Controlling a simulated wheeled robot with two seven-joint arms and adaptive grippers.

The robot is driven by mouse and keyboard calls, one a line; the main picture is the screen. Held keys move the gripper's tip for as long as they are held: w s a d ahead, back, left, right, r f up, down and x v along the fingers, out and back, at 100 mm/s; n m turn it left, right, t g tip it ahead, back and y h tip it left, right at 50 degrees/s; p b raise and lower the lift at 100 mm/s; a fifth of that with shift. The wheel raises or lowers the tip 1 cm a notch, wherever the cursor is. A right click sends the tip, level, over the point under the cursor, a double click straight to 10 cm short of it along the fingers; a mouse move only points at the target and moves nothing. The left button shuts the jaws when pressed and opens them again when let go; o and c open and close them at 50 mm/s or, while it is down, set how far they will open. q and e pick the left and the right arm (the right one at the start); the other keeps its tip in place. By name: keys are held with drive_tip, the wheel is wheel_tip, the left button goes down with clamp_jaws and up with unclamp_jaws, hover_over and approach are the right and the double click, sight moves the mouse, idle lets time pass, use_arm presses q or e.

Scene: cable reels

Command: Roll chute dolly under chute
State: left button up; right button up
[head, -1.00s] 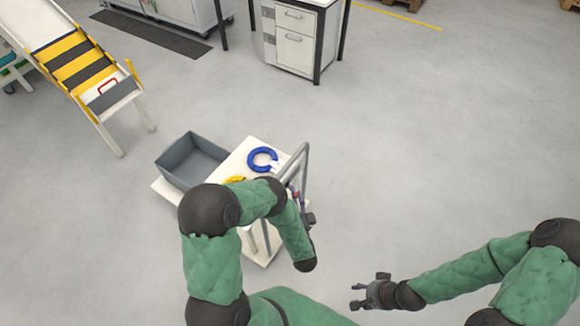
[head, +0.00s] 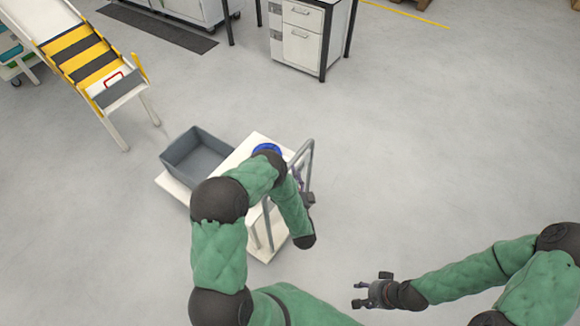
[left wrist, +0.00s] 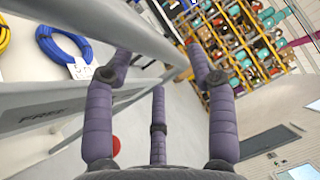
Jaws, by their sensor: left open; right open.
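The chute dolly (head: 172,188) is a white cart with a grey bin (head: 196,158) on its low deck and a grey tube handle (head: 309,160) on its right side. The chute (head: 75,50) stands at the upper left, a white slope with yellow and black bands; the dolly is apart from its lower end. My left gripper (head: 305,195) is at the dolly's handle, partly hidden by my arm. In the left wrist view its purple fingers (left wrist: 165,75) are spread open, with the grey handle bar (left wrist: 130,30) close by the left finger. My right gripper (head: 372,290) is open and empty over the floor.
A blue cable coil (head: 267,150) lies on the dolly's top; it also shows in the left wrist view (left wrist: 62,45) beside a yellow coil (left wrist: 5,35). A white drawer cabinet (head: 302,40) stands at the back. Floor between dolly and chute is clear.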

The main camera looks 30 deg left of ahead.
use_arm(q)
drive_tip(key=shift+x, duration=2)
clamp_jaws()
